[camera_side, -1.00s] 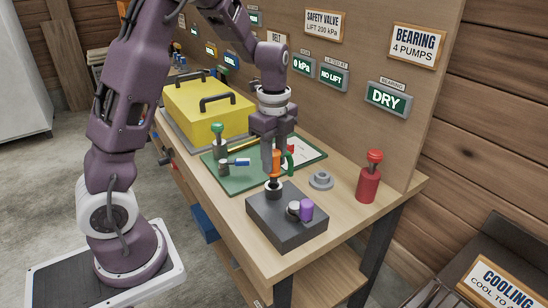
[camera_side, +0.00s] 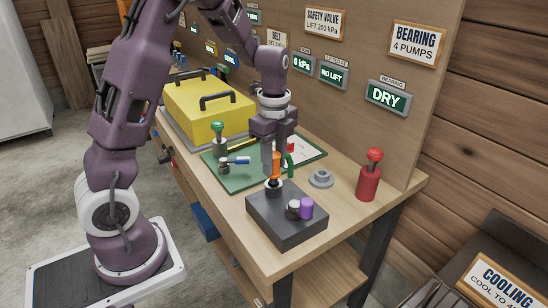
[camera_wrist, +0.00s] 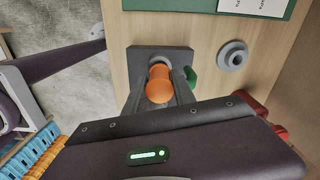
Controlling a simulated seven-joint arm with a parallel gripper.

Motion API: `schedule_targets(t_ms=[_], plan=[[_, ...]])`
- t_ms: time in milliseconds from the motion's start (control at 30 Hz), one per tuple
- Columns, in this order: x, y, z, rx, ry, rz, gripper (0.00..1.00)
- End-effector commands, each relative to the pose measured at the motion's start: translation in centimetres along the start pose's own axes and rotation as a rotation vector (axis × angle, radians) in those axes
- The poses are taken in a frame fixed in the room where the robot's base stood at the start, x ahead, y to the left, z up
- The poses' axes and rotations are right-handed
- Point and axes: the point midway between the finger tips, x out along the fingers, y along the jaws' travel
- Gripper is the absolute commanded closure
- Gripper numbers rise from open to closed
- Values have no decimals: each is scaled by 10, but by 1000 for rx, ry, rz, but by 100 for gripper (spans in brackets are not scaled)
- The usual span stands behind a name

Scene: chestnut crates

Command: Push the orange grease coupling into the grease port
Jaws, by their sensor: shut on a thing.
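The orange grease coupling (camera_side: 276,162) stands upright between the fingers of my gripper (camera_side: 274,170), which is shut on it. In the wrist view the coupling (camera_wrist: 159,91) shows as an orange knob between the two fingers. Its lower end meets the pale-ringed grease port (camera_side: 273,185) on the dark grey block (camera_side: 286,226). The port's ring also shows in the wrist view (camera_wrist: 159,68), just beyond the coupling. How deep the coupling sits in the port is hidden. A dark green curved part (camera_side: 289,164) is beside the coupling. The bearing display (camera_side: 387,97) reads DRY.
A grey and a purple knob (camera_side: 306,207) stand on the block's front. A grey flanged ring (camera_side: 321,179) and a red pump-like can (camera_side: 369,178) stand to the right. Behind are a green mat (camera_side: 240,178) and a yellow toolbox (camera_side: 208,108).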

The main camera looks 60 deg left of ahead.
Motion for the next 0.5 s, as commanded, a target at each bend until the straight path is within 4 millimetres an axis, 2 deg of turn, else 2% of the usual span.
schedule_targets(t_ms=[500], plan=[[16,0,0,0,0,0,100]])
